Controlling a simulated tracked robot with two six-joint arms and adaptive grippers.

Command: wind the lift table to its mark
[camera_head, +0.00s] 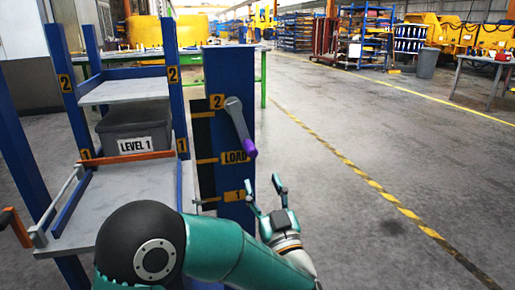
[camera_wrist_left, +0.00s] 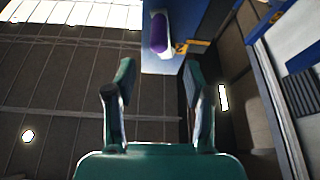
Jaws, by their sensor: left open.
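The blue crank post (camera_head: 229,75) of the lift table stands at centre, with yellow plates marked 2, LOAD (camera_head: 235,157) and 1 down its face. A grey crank arm (camera_head: 237,118) on it slopes down to a purple grip (camera_head: 250,148). The grey table top (camera_head: 125,205) is at lower left, near the level of the 1 plates. My left gripper (camera_head: 263,186) is open and empty, below the purple grip and apart from it. In the left wrist view the purple grip (camera_wrist_left: 159,35) lies beyond the gap between the open fingers (camera_wrist_left: 158,68). My right gripper is out of view.
A grey bin (camera_head: 130,128) labelled LEVEL 1 sits on the rack behind the table top, under an upper shelf (camera_head: 125,90). An orange-ended handle (camera_head: 15,226) is at far left. The floor right of the post is clear, with a yellow-black line (camera_head: 360,178).

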